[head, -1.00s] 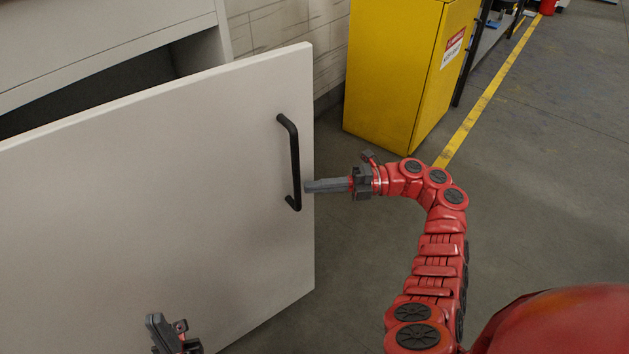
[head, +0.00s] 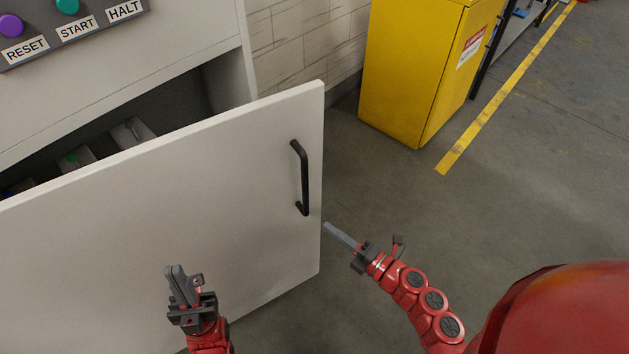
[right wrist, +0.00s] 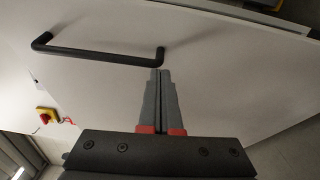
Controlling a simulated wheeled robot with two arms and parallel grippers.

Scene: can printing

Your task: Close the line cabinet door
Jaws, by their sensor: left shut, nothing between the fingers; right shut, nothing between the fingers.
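The white cabinet door (head: 230,190) stands ajar in the head view, with a dark gap between it and the cabinet body (head: 190,45). Its black bar handle (head: 302,180) is near the free edge. My right gripper (head: 328,228) is shut and empty, just right of the door's free edge and below the handle. In the right wrist view its closed fingers (right wrist: 160,75) point at the door face (right wrist: 230,80), near one end of the handle (right wrist: 100,54); I cannot tell whether they touch. My left gripper (head: 172,270) is shut and empty in front of the door's lower part.
A control panel with RESET, START and HALT labels (head: 75,25) is on the cabinet above the door. Small boxes (head: 130,132) show inside the dark opening. A yellow cabinet (head: 410,75) stands behind on the right. The grey floor (head: 530,170) at right is clear.

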